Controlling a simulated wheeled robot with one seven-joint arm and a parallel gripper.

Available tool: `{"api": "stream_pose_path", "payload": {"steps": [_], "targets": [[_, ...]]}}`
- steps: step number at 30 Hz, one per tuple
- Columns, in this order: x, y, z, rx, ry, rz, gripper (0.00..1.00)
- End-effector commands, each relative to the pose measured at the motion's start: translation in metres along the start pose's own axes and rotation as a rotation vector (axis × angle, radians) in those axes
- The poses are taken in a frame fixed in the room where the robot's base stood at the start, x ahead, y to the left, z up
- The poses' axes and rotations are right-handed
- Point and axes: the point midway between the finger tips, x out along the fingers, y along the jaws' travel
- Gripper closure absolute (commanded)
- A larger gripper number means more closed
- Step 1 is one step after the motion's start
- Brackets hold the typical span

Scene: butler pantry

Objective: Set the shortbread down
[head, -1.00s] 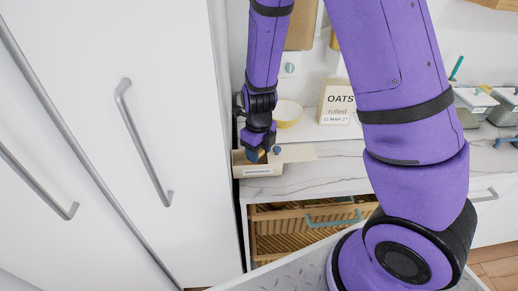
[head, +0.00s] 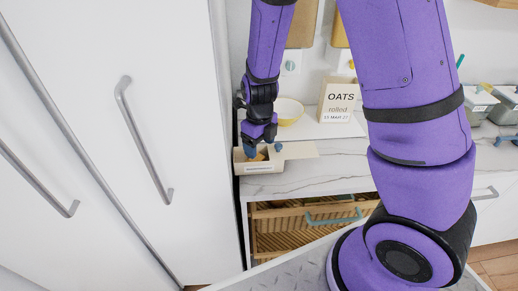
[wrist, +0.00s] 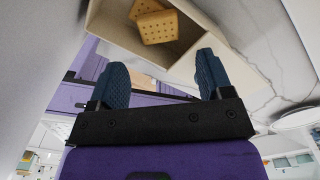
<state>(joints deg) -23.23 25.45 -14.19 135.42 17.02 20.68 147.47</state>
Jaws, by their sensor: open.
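Two golden square shortbread biscuits (wrist: 158,28) lie in an open cream box (wrist: 250,60) in the wrist view, one partly over the other. In the head view a bit of shortbread (head: 260,157) shows inside the box (head: 258,168), which stands at the left end of the marble counter. My gripper (wrist: 160,66) has its two blue fingers spread wide with nothing between them. In the head view my gripper (head: 264,149) points down at the box, its fingertips just over or at the opening. The exact gap to the biscuits is hard to tell.
A tall white cabinet (head: 150,230) rises close on the left. A yellow bowl (head: 289,111) and an oats packet (head: 338,102) stand behind the box. Grey bins (head: 478,105) stand at the right. An open drawer (head: 310,218) lies below the counter. Bare counter lies right of the box.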

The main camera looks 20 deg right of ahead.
Motion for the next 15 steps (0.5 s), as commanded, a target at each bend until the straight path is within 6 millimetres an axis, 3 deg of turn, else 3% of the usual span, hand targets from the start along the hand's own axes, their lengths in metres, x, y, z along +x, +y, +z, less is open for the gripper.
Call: {"api": "stream_pose_path", "payload": {"steps": [9,15], "targets": [[-0.062,0.002,0.001,-0.005,-0.007,0.001,0.27],[-0.092,0.001,0.001,-0.004,-0.006,0.001,0.27]]}}
